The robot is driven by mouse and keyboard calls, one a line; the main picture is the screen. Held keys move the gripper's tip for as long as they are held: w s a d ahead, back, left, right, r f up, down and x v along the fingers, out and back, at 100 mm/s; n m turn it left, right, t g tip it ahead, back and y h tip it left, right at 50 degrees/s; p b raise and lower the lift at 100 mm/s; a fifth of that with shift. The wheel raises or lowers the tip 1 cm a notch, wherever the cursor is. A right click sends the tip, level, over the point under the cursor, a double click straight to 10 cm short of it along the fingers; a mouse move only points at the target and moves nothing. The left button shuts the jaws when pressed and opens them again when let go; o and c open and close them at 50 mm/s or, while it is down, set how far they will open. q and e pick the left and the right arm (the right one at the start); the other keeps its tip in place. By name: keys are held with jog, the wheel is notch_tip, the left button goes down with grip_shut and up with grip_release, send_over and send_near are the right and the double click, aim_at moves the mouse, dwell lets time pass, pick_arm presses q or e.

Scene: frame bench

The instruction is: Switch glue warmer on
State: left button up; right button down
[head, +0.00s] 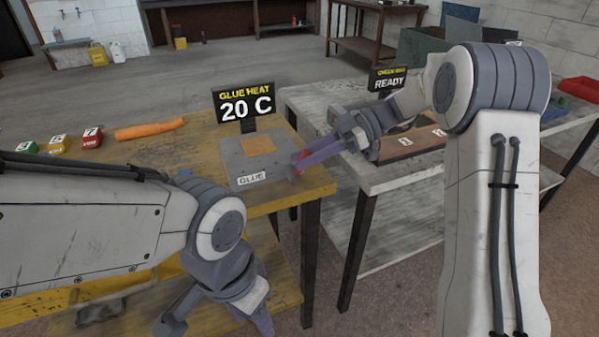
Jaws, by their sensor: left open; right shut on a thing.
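The glue warmer (236,165) is a grey box labelled GLUE with an orange patch on top, on the yellow-topped bench. Its sign (244,107) behind it reads GLUE HEAT 20 C. My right gripper (299,163) reaches in from the right to the warmer's right side. It is shut on a small red part (295,156) there, mostly hidden by the fingers; I cannot tell its exact shape or position. My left gripper (214,322) is open and empty at the bottom, low in front of the yellow bench, its fingertips partly cut off.
An orange cloth roll (149,129) and several small coloured blocks (91,138) lie left on the bench. A second bench (375,178) at right, past a narrow gap, holds a READY sign (389,82) and a brown board (408,142).

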jog(key=shift+d+f+y+b, duration=0.55)
jog(key=shift+y+b, duration=0.45)
jog(key=shift+b, duration=0.25)
jog(key=shift+g, duration=0.3)
jog(key=c, duration=0.9)
grip_release()
jog(key=shift+w, duration=0.1)
jog(key=shift+r, duration=0.1)
jog(key=shift+w+d, duration=0.1)
jog(key=shift+d, duration=0.15)
jog(key=v, duration=1)
jog(key=shift+p, duration=0.35)
